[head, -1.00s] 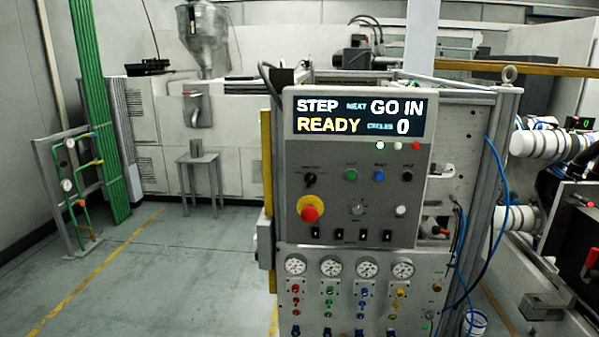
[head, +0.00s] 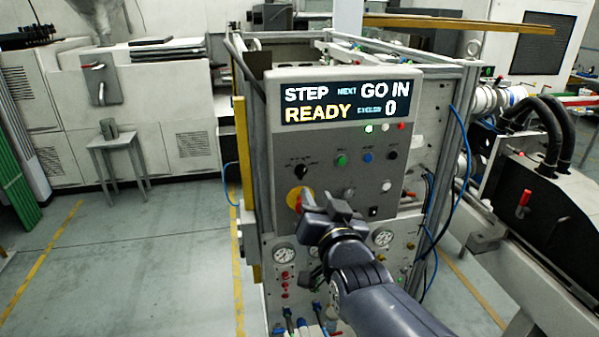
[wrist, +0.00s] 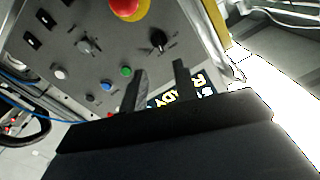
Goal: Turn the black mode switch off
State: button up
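The grey control panel (head: 408,175) stands in the middle of the head view. A black rotary switch (head: 300,171), which looks like the mode switch, is at its upper left, above the yellow-and-red emergency stop (head: 294,198). The switch also shows in the wrist view (wrist: 157,39), with small marks around it too small to read. My gripper (head: 322,199) is in front of the panel, below and right of the switch, partly covering the emergency stop. In the wrist view my gripper (wrist: 159,68) has its two fingers apart with nothing between them. It appears clear of the switch.
Green (head: 342,160), blue (head: 367,157) and black (head: 392,155) buttons sit right of the switch. The display (head: 345,103) reads STEP, NEXT GO IN, READY, 0. Gauges (head: 284,256) are below. Blue hoses (head: 463,212) hang at the right.

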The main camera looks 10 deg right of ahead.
aim_at(304, 172)
jog(key=shift+w+p, duration=1.3)
jog(key=shift+w, duration=3.4)
jog(key=shift+c, duration=0.4)
grip_shut()
